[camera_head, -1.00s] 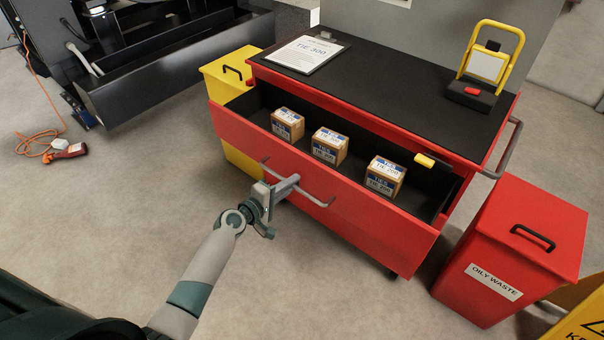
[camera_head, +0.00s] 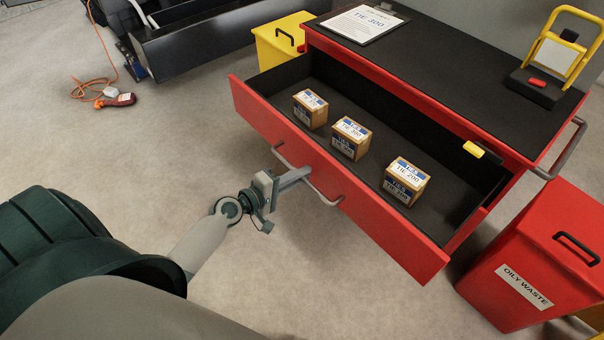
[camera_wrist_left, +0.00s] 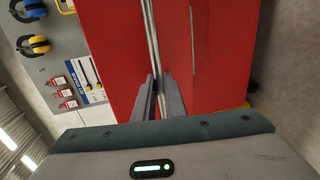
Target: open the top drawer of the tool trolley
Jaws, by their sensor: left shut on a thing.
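The red tool trolley (camera_head: 440,95) has its top drawer (camera_head: 335,185) pulled well out, with the dark inside showing. Three small labelled boxes sit in the drawer: a left box (camera_head: 310,110), a middle box (camera_head: 351,139) and a right box (camera_head: 405,182). My left gripper (camera_head: 292,178) is shut on the drawer's bar handle (camera_head: 322,196), near its middle. In the left wrist view its fingers (camera_wrist_left: 160,98) close around the handle bar (camera_wrist_left: 152,40) in front of the red drawer face. My right gripper is not in view.
A clipboard with a sheet (camera_head: 363,23) and a yellow-framed stand (camera_head: 555,60) are on the trolley top. A red oily waste bin (camera_head: 535,260) stands at right, a yellow bin (camera_head: 280,40) behind left.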

